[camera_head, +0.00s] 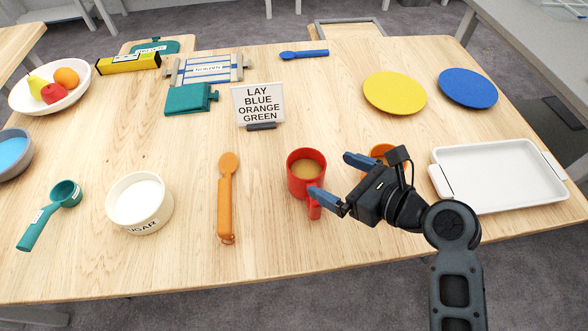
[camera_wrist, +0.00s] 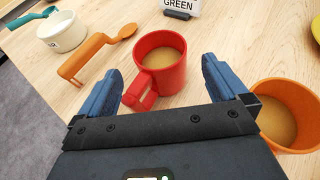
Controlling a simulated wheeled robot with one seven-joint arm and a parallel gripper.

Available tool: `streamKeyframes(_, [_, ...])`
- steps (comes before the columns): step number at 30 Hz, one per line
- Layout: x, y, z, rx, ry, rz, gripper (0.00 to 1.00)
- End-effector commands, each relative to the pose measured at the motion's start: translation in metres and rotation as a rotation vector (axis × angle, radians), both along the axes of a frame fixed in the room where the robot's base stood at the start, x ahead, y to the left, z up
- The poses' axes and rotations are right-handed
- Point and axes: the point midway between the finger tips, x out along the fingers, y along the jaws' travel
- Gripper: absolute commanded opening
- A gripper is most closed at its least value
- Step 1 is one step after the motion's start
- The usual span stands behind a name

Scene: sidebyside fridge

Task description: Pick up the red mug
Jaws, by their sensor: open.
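The red mug (camera_head: 305,176) stands upright on the wooden table and holds a light brown drink. Its handle points toward the front of the table. My gripper (camera_head: 331,180) is open and empty, just to the right of the mug. In the wrist view the red mug (camera_wrist: 164,62) lies ahead, with its handle low and left of its body. The blue fingers of my gripper (camera_wrist: 163,88) sit on either side of the lower mug area. I cannot tell whether either finger touches the mug.
An orange mug (camera_wrist: 290,112) with a brown drink stands close to my right finger. An orange spoon (camera_head: 228,195) lies left of the red mug. A sugar bowl (camera_head: 139,204), a white tray (camera_head: 500,178), a yellow plate (camera_head: 394,93) and a sign (camera_head: 258,105) stand around.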

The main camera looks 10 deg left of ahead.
Motion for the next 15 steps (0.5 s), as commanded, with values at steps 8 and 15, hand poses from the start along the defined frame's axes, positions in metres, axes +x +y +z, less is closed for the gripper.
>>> streamKeyframes(8, [0.009,0.011,-0.005,0.005,0.004,-0.001,1.00])
streamKeyframes(15, [0.021,0.030,-0.017,0.004,0.003,-0.001,1.00])
